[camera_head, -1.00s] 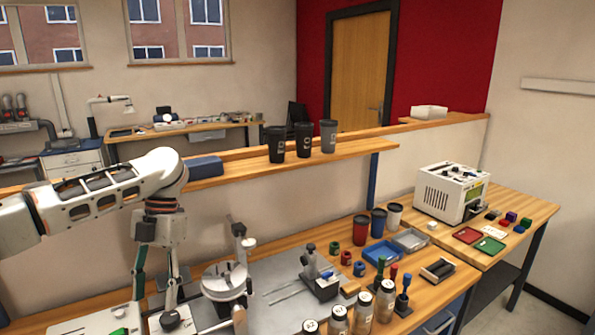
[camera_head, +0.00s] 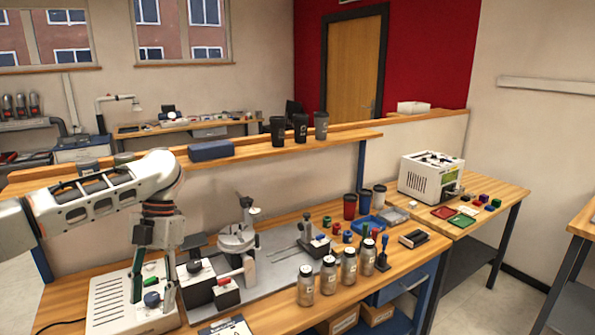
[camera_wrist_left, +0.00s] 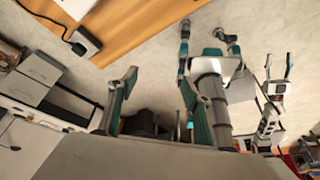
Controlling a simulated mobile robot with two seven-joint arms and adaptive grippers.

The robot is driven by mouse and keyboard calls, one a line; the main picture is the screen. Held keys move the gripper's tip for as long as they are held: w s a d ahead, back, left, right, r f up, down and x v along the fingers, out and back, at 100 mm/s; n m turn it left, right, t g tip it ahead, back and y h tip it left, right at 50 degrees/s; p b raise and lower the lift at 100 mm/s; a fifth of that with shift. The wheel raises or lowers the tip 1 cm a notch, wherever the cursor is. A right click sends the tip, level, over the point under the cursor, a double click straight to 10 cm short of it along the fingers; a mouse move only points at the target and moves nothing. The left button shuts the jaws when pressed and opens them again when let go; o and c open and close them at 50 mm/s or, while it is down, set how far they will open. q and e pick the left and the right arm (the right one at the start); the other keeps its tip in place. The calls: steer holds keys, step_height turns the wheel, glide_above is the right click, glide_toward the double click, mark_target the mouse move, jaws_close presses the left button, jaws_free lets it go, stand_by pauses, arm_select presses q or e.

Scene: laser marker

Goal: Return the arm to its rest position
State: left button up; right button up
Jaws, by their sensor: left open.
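My left arm comes in from the left in the head view, with its white forearm raised over the near left of the bench. My left gripper (camera_head: 153,291) points down with its fingers apart and nothing between them. It appears in front of a white box with a green button (camera_head: 152,299); I cannot tell the gap between them. In the left wrist view, the two teal-lined fingers (camera_wrist_left: 158,84) are spread and empty. That view also shows my column and base, and my right gripper (camera_wrist_left: 278,68), its fingers apart and empty.
The wooden bench (camera_head: 283,236) holds a round-topped fixture (camera_head: 237,238), several jars (camera_head: 328,274) and cups (camera_head: 349,206). A shelf (camera_head: 260,147) with black cups runs behind the arm. A white machine (camera_head: 431,177) stands at right. Open floor (camera_head: 482,290) shows at lower right.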

arm_select(q)
steer(key=s+d+f+n+t+h, duration=0.4)
steer(key=d+f+n, duration=0.6)
steer(key=d+f, duration=0.5)
steer(key=s+d+f+n+t+h, duration=0.2)
steer(key=s+d+f+n+h, duration=0.3)
steer(key=d+f+n, duration=0.75)
steer(key=s+a+f+n+t+y, duration=0.3)
steer(key=s+a+n, duration=0.3)
steer(key=a, duration=0.4)
steer(key=s+a+f+n+t+y, duration=0.3)
steer(key=s+a+f+n+t, duration=0.2)
steer(key=a, duration=0.4)
steer(key=shift+s+a+f+n+t, duration=0.3)
steer(key=shift+s+a+f+n, duration=0.05)
steer(key=shift+s+f+n, duration=0.35)
arm_select(e)
steer(key=shift+f, duration=0.1)
